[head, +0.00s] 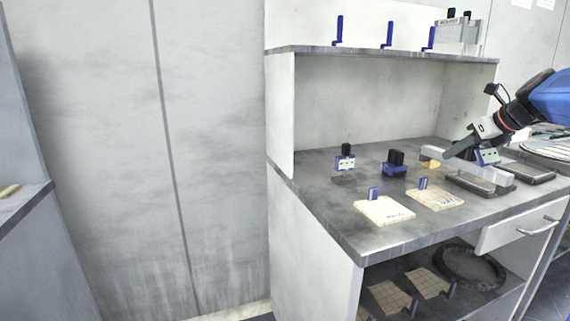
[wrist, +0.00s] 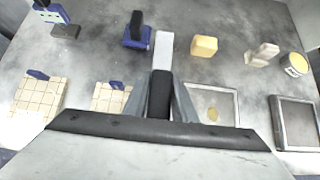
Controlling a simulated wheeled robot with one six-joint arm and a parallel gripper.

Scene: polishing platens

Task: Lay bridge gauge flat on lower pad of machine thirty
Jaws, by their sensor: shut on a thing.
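My gripper (head: 450,153) is above the right part of the bench in the head view. In the wrist view my gripper (wrist: 160,104) is shut on a dark block joined to a pale bar, which looks like the bridge gauge (wrist: 163,50). The bar sticks out beyond the fingers, and its pale end (head: 431,152) shows beside the gripper in the head view. It appears held above the bench. I cannot make out any number thirty, and I cannot tell which pad belongs to that machine.
Two cream tiled plates with blue clips, a left one (head: 384,211) and a right one (head: 435,199), lie on the bench. A blue-black device (head: 395,165) and a yellow block (wrist: 204,46) stand behind. Grey-framed trays (wrist: 298,120) are at right. More tiled plates (head: 390,297) lie below.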

